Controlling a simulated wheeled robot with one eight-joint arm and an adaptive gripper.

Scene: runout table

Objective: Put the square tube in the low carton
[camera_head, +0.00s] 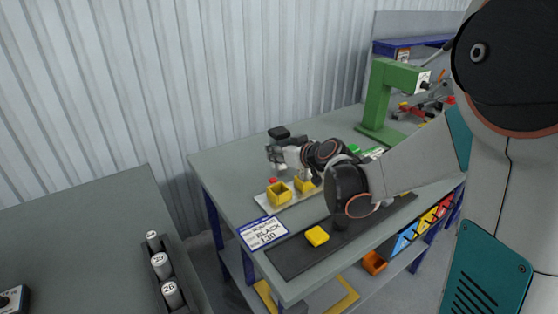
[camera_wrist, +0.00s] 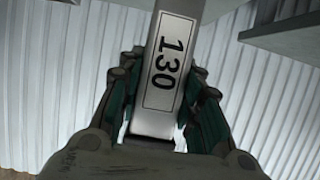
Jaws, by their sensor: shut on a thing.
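The tube runs away from the gripper and out of the top of that view. I cannot make out a low carton in either view.
A "BLACK 130" card (camera_head: 263,233) and a yellow block (camera_head: 317,236) on a dark mat (camera_head: 290,258) are nearer. A green press (camera_head: 378,98) stands behind. Numbered cylinders (camera_head: 161,265) stand on the left table.

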